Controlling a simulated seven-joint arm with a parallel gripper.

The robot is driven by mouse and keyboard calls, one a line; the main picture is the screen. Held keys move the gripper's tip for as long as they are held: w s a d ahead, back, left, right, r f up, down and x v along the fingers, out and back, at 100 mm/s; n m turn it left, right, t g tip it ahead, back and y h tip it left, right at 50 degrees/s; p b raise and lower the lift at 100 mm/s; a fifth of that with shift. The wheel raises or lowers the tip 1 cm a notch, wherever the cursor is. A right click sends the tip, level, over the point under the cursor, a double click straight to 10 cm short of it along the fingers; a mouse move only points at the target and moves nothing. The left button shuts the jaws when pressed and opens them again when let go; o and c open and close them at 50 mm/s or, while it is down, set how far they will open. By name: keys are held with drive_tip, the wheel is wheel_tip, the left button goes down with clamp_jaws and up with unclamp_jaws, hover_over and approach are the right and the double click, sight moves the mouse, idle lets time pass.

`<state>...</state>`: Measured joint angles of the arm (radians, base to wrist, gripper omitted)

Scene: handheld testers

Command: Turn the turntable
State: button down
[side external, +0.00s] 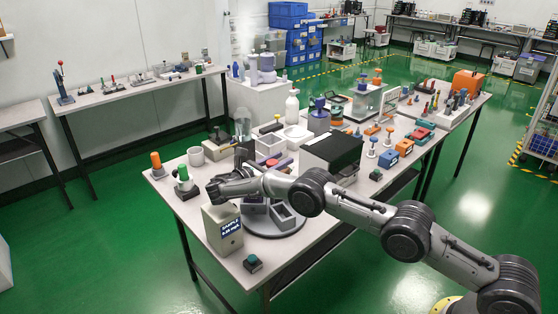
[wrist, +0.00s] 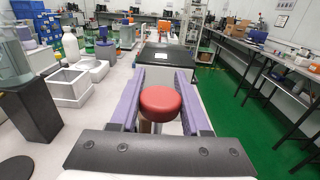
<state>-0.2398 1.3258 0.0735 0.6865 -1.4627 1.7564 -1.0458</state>
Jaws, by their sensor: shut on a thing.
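The turntable (side external: 292,231) is a round grey disc near the front of the bench in the side view, with grey open-topped boxes (side external: 285,215) on it. My arm reaches over it and hides part of it. My gripper (side external: 273,162) is beyond the disc, its fingers pointing away toward a black box (side external: 333,157). In the wrist view my gripper (wrist: 158,103) has its purple-padded fingers on both sides of a red round-topped knob (wrist: 161,101) and is shut on it. A tan part shows below the red top. Whether the knob joins the turntable is hidden.
A green-topped device (side external: 185,183) is at the left edge. The black box (wrist: 168,60) lies straight ahead of the fingers. A square container (wrist: 68,85) is to the left.

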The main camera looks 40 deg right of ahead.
sight(268, 165)
drive_tip(key=shift+s+a+m+g, duration=0.1)
drive_tip(key=shift+s+m+g, duration=0.05)
drive_tip(key=shift+m+g, duration=0.3)
idle(0.3)
drive_tip(key=shift+c, duration=2)
unclamp_jaws()
drive_tip(key=shift+a, duration=2.3)
drive_tip(key=shift+a+r, duration=0.2)
wheel_tip(268, 165, up, 7)
drive_tip(key=shift+f, duration=0.2)
